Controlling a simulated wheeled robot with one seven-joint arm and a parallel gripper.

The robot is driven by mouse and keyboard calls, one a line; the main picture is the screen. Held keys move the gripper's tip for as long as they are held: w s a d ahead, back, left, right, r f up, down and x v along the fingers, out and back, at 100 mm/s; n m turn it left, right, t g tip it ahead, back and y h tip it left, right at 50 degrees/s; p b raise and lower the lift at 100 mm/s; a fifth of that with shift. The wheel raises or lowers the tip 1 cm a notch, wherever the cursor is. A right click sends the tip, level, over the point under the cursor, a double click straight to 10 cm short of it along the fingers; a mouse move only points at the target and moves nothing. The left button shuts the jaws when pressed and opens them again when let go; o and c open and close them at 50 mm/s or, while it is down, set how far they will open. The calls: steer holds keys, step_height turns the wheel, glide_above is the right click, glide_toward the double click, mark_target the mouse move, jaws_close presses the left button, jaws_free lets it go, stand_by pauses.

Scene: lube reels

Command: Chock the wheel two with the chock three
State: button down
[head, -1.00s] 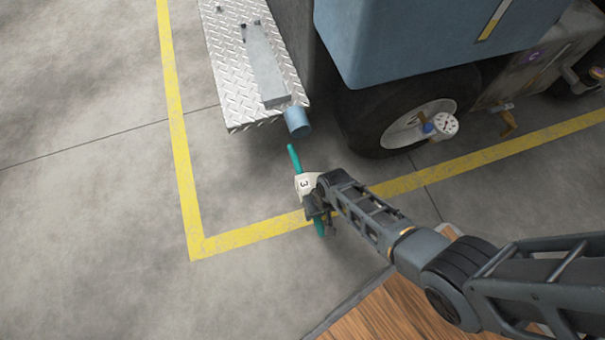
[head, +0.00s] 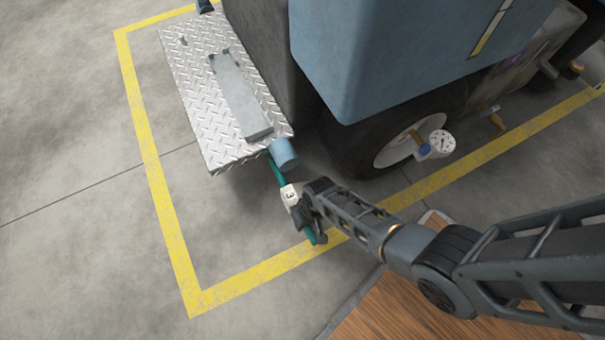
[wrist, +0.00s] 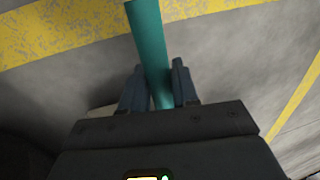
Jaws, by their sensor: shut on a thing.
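Chock three shows in the head view as a white block marked 3 (head: 289,195) with a teal bar (head: 277,172) running through it. My gripper (head: 305,217) is shut on the teal bar. In the wrist view the teal bar (wrist: 150,50) passes between the two fingers (wrist: 153,88). The chock is beside the truck's front end, and the bar's far end reaches the blue cylinder under the tread plate; I cannot tell if they touch. A dark tyre with a pale rim (head: 400,142) is to the right of the chock, apart from it. No wheel number is readable.
A diamond-plate step (head: 215,100) juts from the vehicle, with a blue cylinder (head: 283,153) at its corner. A gauge (head: 442,141) hangs by the wheel. A yellow line (head: 165,215) borders the bay. Wooden boards (head: 390,310) lie at the bottom. Concrete left is clear.

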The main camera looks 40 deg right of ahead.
steer(key=shift+s+d+f+b, duration=0.1)
steer(key=shift+d+f+b, duration=0.2)
steer(key=shift+f+b, duration=0.4)
steer(key=shift+s+d+f+b, duration=0.1)
steer(key=shift+d+f+b, duration=0.3)
steer(key=shift+f, duration=0.4)
steer(key=shift+d+r, duration=0.2)
steer(key=shift+r, duration=0.05)
steer(key=shift+s+d+f+p, duration=0.15)
steer(key=shift+s+d, duration=0.2)
steer(key=shift+d, duration=0.65)
steer(key=shift+s+d+r+p, duration=0.1)
steer(key=shift+s+d, duration=0.2)
steer(key=shift+d, duration=0.7)
steer(key=shift+s+d+f+p, duration=0.15)
steer(key=shift+s+d, duration=0.2)
steer(key=shift+d, duration=0.65)
steer(key=shift+r, duration=0.1)
steer(key=c, duration=0.8)
jaws_free()
steer(key=shift+s, duration=0.1)
steer(key=shift+o, duration=0.2)
step_height(320, 180, up, 8)
steer(key=d+p, duration=0.1)
steer(key=p, duration=0.4)
steer(key=shift+s+d+f, duration=0.2)
